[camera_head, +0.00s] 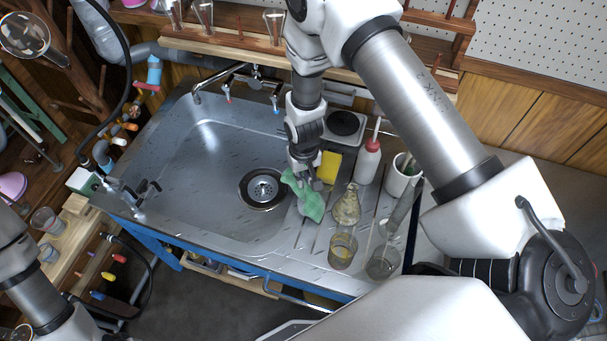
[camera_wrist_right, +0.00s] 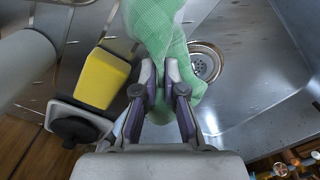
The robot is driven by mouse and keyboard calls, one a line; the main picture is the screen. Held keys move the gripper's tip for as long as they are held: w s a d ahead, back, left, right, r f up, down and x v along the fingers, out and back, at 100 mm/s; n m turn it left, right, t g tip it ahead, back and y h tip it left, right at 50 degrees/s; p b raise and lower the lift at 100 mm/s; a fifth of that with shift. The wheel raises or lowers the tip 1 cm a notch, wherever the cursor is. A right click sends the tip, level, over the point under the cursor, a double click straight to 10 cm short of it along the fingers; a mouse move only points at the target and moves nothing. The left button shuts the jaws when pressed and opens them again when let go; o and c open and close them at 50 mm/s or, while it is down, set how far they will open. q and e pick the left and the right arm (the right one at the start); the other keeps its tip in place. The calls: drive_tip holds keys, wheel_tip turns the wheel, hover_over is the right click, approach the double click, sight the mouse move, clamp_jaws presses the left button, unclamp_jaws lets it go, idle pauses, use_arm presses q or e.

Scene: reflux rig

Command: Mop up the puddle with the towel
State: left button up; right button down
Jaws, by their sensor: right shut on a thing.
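My right gripper (camera_head: 304,180) is shut on a green towel (camera_head: 307,201). The towel hangs crumpled at the border between the sink basin and the ribbed drainboard, just right of the drain. In the right wrist view the fingers (camera_wrist_right: 160,78) pinch the checked cloth (camera_wrist_right: 153,22), which spreads ahead of and below them. I cannot make out a clear puddle; the towel and gripper cover part of the drainboard. My left gripper is outside the view; only part of its arm shows at lower left.
A yellow sponge (camera_head: 330,167), a red-capped bottle (camera_head: 368,162), a white cup (camera_head: 402,178), a pear-shaped flask (camera_head: 346,207) and beakers (camera_head: 342,250) crowd the drainboard right of the towel. The steel basin (camera_head: 215,160) with its drain (camera_head: 263,188) is empty to the left.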

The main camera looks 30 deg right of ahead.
sight(304, 195)
wheel_tip(304, 195, down, 4)
drive_tip(key=shift+w+r+b, duration=0.1)
drive_tip(key=shift+r+b, duration=0.15)
drive_tip(key=shift+b, duration=0.65)
drive_tip(key=shift+r, duration=0.1)
drive_tip(key=shift+c, duration=1.6)
unclamp_jaws()
drive_tip(key=shift+f+b, duration=1.15)
drive_tip(key=shift+f, duration=0.6)
drive_tip(key=shift+r, duration=0.1)
drive_tip(key=shift+c, duration=1.3)
drive_tip(key=shift+s, duration=0.25)
drive_tip(key=c, duration=0.6)
